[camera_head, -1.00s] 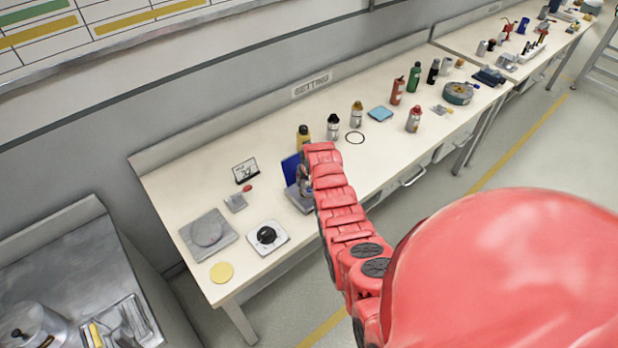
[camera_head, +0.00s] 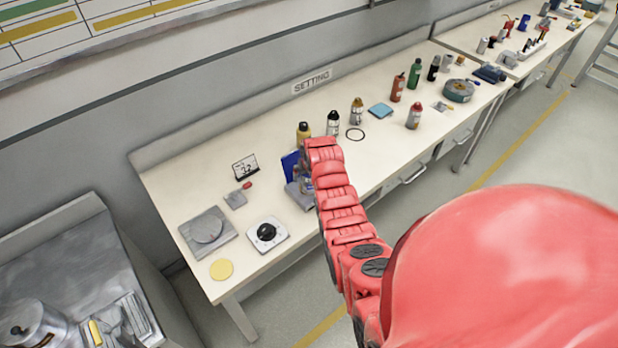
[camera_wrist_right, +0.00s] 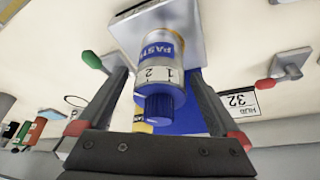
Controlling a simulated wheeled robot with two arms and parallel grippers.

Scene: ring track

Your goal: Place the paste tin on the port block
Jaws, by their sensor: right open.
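The paste tin (camera_wrist_right: 160,62) is a silver can with a blue "PASTE" label, a numbered white band and a blue cap. It stands upright, its base end against a grey block (camera_wrist_right: 188,22) that looks like the port block; the block also shows in the head view (camera_head: 300,197). A blue panel (camera_wrist_right: 190,122) stands behind the tin and also shows in the head view (camera_head: 289,163). My right gripper (camera_wrist_right: 157,78) is open, with a finger on each side of the tin and gaps visible. In the head view my right arm hides most of the tin.
A "32" card (camera_head: 245,168), a small red-tipped grey block (camera_head: 236,199), a dial box (camera_head: 267,235) and a round-topped plate (camera_head: 208,229) lie left of the block. A yellow bottle (camera_head: 303,133) and black-capped bottle (camera_head: 333,123) stand close behind my gripper.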

